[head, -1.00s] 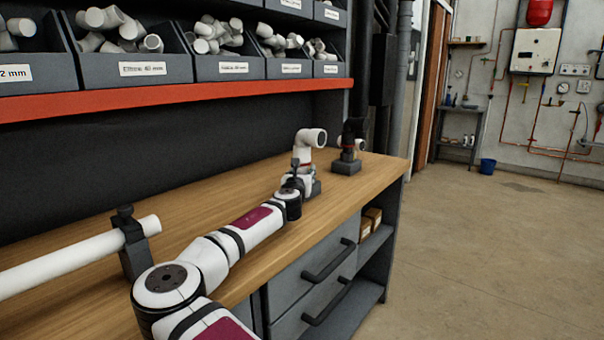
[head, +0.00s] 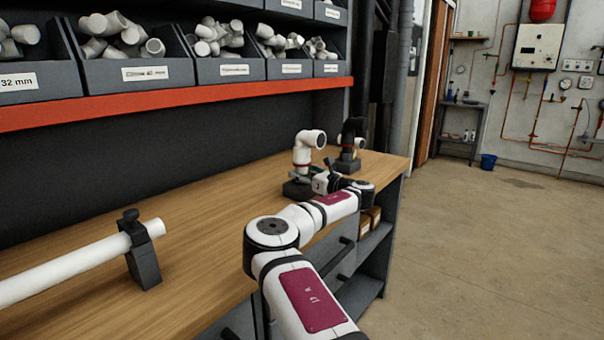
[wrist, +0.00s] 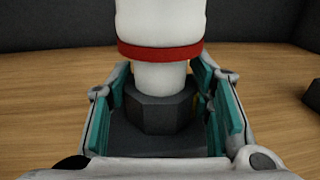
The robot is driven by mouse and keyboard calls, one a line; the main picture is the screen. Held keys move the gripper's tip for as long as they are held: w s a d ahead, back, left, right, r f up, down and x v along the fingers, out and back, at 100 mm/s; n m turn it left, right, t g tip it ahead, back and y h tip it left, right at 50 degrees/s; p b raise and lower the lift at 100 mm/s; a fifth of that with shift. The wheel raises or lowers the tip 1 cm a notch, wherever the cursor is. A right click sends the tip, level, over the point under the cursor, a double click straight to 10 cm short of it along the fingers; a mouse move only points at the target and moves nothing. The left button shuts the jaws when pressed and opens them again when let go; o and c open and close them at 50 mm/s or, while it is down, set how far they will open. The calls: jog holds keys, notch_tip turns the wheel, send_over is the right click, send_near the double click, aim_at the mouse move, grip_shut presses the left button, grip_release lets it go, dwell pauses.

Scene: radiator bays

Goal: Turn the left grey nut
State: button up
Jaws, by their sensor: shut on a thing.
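The left grey nut (wrist: 153,108) is a dark hexagonal collar around the lower part of a white pipe fitting (wrist: 160,20). A red ring (wrist: 160,52) sits above it. In the head view the upright white elbow (head: 304,150) stands on a dark block near the bench's far end, and my gripper hides the nut there. My gripper (head: 316,180) reaches it low from the right front. In the wrist view my gripper (wrist: 161,100) has teal pads on both sides of the nut and is shut on it.
A second, black fitting (head: 350,143) stands just behind and to the right. A white pipe (head: 70,276) rests in a dark clamp (head: 143,258) at the left of the wooden bench (head: 200,220). Bins of fittings sit above a red shelf edge (head: 180,98).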

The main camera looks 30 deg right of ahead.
jog(key=n+g+y+b, duration=0.1)
jog(key=y, duration=0.1)
jog(key=n+y+b, duration=0.2)
jog(key=shift+d+f+g+y, duration=0.1)
jog(key=shift+g+y, duration=0.3)
jog(key=n+g+y+b, duration=0.1)
jog(key=n+y+b, duration=0.1)
jog(key=b, duration=0.1)
jog(key=shift+g, duration=0.3)
jog(key=shift+n+g+y+b, duration=0.5)
jog(key=shift+y+b, duration=0.2)
jog(key=shift+b, duration=0.35)
jog(key=o, duration=1.2)
jog(key=v, duration=1.1)
jog(key=shift+s+d, duration=0.25)
